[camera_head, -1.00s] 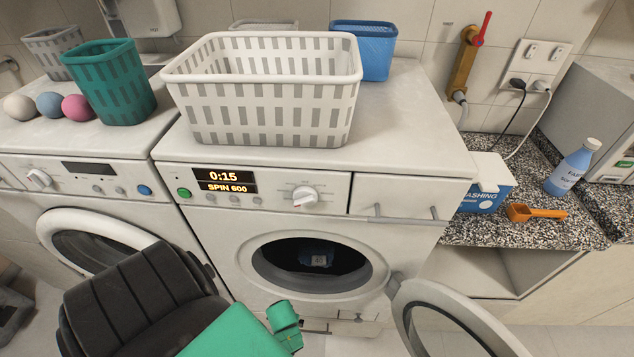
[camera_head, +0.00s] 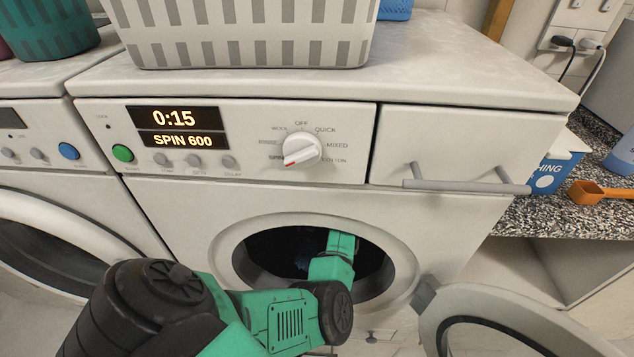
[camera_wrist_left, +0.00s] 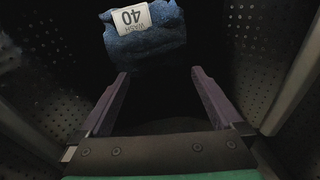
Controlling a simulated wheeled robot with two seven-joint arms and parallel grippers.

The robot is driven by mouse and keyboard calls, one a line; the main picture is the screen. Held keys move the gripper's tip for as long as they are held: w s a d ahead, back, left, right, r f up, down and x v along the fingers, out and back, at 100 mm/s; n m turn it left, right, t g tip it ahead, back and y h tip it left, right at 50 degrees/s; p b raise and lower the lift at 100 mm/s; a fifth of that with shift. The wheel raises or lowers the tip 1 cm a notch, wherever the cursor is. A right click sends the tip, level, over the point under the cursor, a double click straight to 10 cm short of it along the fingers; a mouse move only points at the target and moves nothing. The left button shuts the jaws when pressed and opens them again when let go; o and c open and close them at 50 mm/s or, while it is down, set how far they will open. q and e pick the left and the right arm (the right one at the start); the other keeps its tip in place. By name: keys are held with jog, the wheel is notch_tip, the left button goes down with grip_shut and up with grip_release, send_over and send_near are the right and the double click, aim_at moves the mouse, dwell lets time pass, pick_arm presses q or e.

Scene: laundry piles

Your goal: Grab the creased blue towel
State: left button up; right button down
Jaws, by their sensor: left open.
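The creased blue towel (camera_wrist_left: 146,42) lies inside the dark washing machine drum, with a white tag (camera_wrist_left: 128,18) reading "WASH 40" on it. In the head view only a small dim bit of the towel (camera_head: 303,262) shows beside my arm. My left gripper (camera_wrist_left: 157,78) is open and empty in the left wrist view, its two fingers pointing at the towel, which lies just beyond the fingertips. In the head view the left arm reaches through the round door opening (camera_head: 237,262), and the fingers are hidden inside. My right gripper is not in view.
The machine's open door (camera_head: 500,305) hangs at the lower right. The perforated drum wall (camera_wrist_left: 245,50) is at the sides. A white basket (camera_head: 240,40) stands on top, and an orange scoop (camera_head: 600,192) lies on the counter.

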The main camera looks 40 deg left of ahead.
aim_at(318, 245)
pick_arm(q)
jog(key=shift+d+f+h, duration=0.4)
jog(key=shift+d+h, duration=0.05)
jog(key=shift+h, duration=0.15)
jog(key=shift+s+f, duration=0.1)
jog(key=shift+f, duration=0.1)
jog(key=f, duration=0.2)
jog(key=f+b, duration=0.1)
jog(key=f, duration=0.3)
jog(key=shift+s+d+f, duration=0.1)
jog(key=shift+d, duration=0.25)
jog(key=c, duration=1.4)
